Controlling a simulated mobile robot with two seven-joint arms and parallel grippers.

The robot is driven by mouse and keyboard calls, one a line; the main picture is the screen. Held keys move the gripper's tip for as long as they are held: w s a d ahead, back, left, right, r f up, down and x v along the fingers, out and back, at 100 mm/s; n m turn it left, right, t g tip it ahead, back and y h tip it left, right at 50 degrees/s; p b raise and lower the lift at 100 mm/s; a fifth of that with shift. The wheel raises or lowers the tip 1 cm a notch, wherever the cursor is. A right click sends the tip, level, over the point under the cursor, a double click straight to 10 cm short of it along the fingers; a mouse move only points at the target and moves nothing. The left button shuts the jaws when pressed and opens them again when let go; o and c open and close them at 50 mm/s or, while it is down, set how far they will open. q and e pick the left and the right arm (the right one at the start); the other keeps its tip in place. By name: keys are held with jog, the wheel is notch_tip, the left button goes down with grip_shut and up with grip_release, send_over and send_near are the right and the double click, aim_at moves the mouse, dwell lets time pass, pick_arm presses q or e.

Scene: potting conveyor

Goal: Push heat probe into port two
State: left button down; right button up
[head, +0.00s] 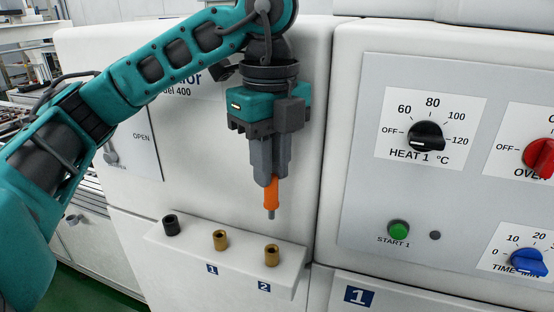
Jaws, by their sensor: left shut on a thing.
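The heat probe (271,194) has an orange handle and a short grey metal tip pointing down. My left gripper (268,178) is shut on the top of the probe and holds it upright. The probe's tip is in the air above port two (272,256), a brass socket on the white ledge above the blue label 2. The tip and the port are apart. Port one (220,240), a similar brass socket, stands to its left above label 1. My right gripper is not in view.
A black socket (171,225) stands at the left of the white ledge (190,262). A control panel with a black heat knob (427,137), a red knob (541,157), a blue timer knob (527,262) and a green start button (398,230) is on the right.

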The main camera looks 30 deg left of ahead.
pick_arm(q)
send_over(271, 218)
jog(key=shift+w+a+f, duration=0.1)
jog(key=shift+f, duration=1)
jog(key=shift+w+a+f, duration=0.1)
jog(key=shift+f, duration=1.45)
jog(key=shift+f+b, duration=0.15)
jog(key=shift+b, duration=0.25)
jog(key=shift+f+b, duration=1.65)
jog(key=shift+f, duration=0.25)
jog(key=c, duration=0.9)
grip_release()
jog(key=shift+r, duration=0.1)
jog(key=shift+c, duration=0.2)
notch_tip(271, 218, up, 13)
jog(key=p, duration=0.4)
